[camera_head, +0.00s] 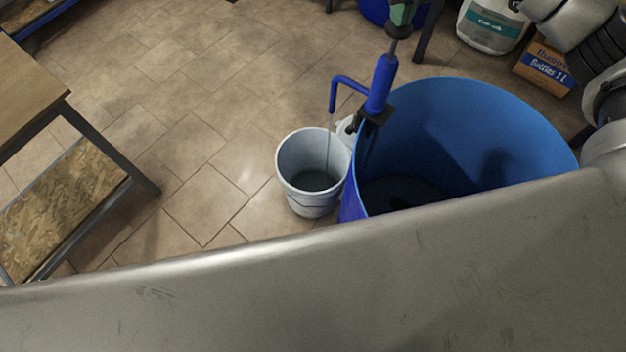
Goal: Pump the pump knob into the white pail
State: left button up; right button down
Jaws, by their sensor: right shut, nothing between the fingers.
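A blue hand pump (381,84) is fixed at the left rim of a large open blue drum (470,120). Its dark pump knob (399,31) tops a short rod near the top edge. My right gripper (402,13) is shut and empty, right above the knob and seemingly touching it; the frame cuts it off. The blue spout (333,95) points down over the white pail (291,186), which stands on the floor left of the drum. A thin pale stream runs from the spout into the pail. Dark liquid shows inside the pail. My left gripper is not in view.
A wooden table (27,85) with metal legs and a lower board stands at left. A white canister (491,24) and a cardboard box (545,66) stand at the upper right. Tiled floor is free between table and pail. My grey body covers the bottom.

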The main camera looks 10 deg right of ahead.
aim_at(397, 30)
jog(key=shift+f+b, duration=1.25)
jog(key=shift+f, duration=0.9)
jog(key=shift+r, duration=0.25)
notch_tip(397, 30, up, 12)
jog(key=p, duration=0.8)
